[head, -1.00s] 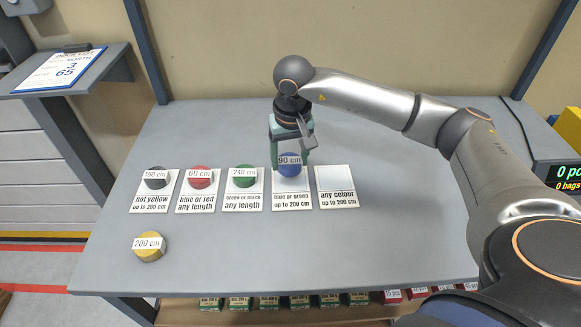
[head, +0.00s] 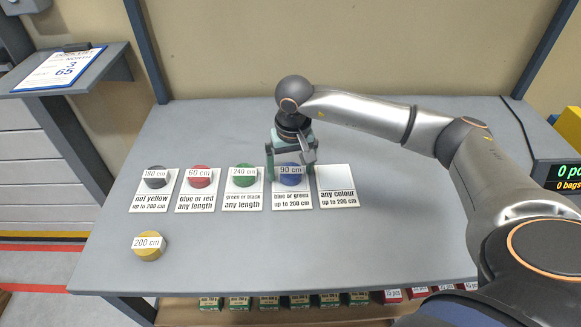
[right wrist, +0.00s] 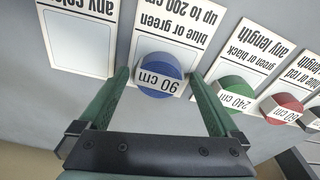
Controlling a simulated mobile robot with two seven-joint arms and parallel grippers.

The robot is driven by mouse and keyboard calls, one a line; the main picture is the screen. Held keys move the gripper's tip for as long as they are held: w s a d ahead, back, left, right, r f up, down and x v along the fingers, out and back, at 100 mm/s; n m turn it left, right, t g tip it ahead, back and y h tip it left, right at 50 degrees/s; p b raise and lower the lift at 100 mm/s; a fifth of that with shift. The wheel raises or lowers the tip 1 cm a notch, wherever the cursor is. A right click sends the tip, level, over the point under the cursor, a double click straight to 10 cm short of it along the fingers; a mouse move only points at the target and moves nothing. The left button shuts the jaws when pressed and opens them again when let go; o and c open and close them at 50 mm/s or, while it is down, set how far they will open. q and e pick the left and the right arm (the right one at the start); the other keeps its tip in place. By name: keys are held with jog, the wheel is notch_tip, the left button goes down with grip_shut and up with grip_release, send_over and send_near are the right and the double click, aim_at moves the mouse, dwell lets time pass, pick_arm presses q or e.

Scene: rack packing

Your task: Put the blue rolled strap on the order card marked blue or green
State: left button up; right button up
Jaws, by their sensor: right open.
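The blue rolled strap (head: 291,176), labelled 90 cm, lies on the order card marked blue or green, up to 200 cm (head: 292,199). My right gripper (head: 290,178) is open, with one finger on each side of the strap. In the right wrist view the strap (right wrist: 160,76) sits on its card (right wrist: 166,25) between the spread green fingers (right wrist: 160,85), apart from both. My left gripper is not in view.
A black strap (head: 156,178), a red strap (head: 199,178) and a green strap (head: 244,176) lie on cards to the left. The any colour card (head: 337,178) is empty. A yellow strap (head: 149,246) lies at front left. The right of the table (head: 410,230) is clear.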

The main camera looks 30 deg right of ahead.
aim_at(292, 175)
notch_tip(292, 175, up, 12)
jog(key=s, duration=0.1)
jog(key=shift+s+a+r+p, duration=0.15)
jog(key=shift+a+p, duration=0.1)
jog(key=shift+p, duration=0.15)
